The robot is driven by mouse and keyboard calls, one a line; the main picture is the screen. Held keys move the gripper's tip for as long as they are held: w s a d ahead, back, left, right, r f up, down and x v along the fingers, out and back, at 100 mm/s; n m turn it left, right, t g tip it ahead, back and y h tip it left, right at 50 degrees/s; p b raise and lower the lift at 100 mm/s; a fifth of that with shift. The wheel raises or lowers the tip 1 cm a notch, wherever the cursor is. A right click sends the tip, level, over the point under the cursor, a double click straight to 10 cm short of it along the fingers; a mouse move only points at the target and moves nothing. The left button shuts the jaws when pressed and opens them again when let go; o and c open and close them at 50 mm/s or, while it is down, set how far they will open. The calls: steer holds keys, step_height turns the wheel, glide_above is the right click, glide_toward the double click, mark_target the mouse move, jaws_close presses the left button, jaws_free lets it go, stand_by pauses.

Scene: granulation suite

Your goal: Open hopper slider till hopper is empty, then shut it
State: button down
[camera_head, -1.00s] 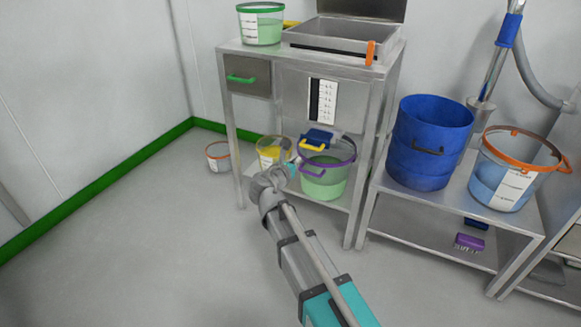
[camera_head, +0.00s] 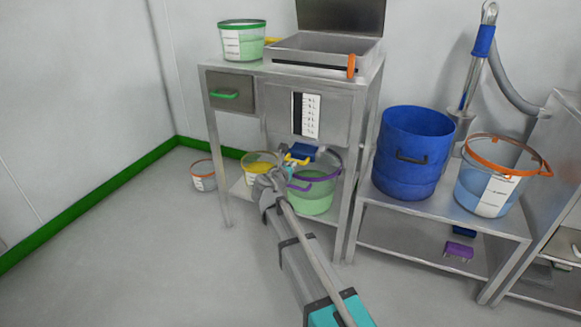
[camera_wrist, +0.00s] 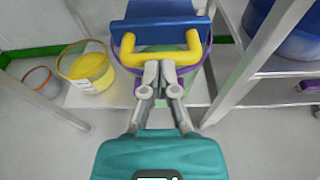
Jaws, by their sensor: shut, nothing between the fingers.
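The steel hopper (camera_head: 322,118) is built into a steel frame, with its open top at the back and a level scale (camera_head: 306,114) on its front. Its blue slider (camera_head: 303,151) sits low under the body and also shows in the wrist view (camera_wrist: 160,33). The slider's yellow handle (camera_wrist: 128,50) faces my gripper. My gripper (camera_wrist: 159,72) is shut and empty, its fingertips right at the handle's front bar; I cannot tell whether they touch. In the head view my gripper (camera_head: 276,178) is partly hidden by my arm. A purple-rimmed bucket (camera_head: 313,195) with green contents stands below the slider.
A yellow bucket (camera_head: 259,164) stands left of the purple-rimmed one, and a small orange-rimmed bucket (camera_head: 203,175) is on the floor. Frame legs (camera_head: 219,172) flank the shelf. A blue drum (camera_head: 412,155) stands on a bench at right. The floor at left is clear.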

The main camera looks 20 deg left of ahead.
mark_target(299, 154)
steer(key=x, duration=0.4)
steer(key=r+x, duration=0.1)
steer(key=x, duration=0.1)
steer(key=shift+w, duration=0.35)
steer(key=shift+w+r, duration=0.1)
steer(key=shift+w, duration=0.15)
steer(key=shift+r, duration=0.1)
steer(key=p+v, duration=0.2)
steer(key=v, duration=1.2)
steer(key=shift+s+p, duration=0.4)
steer(key=shift+s, duration=0.05)
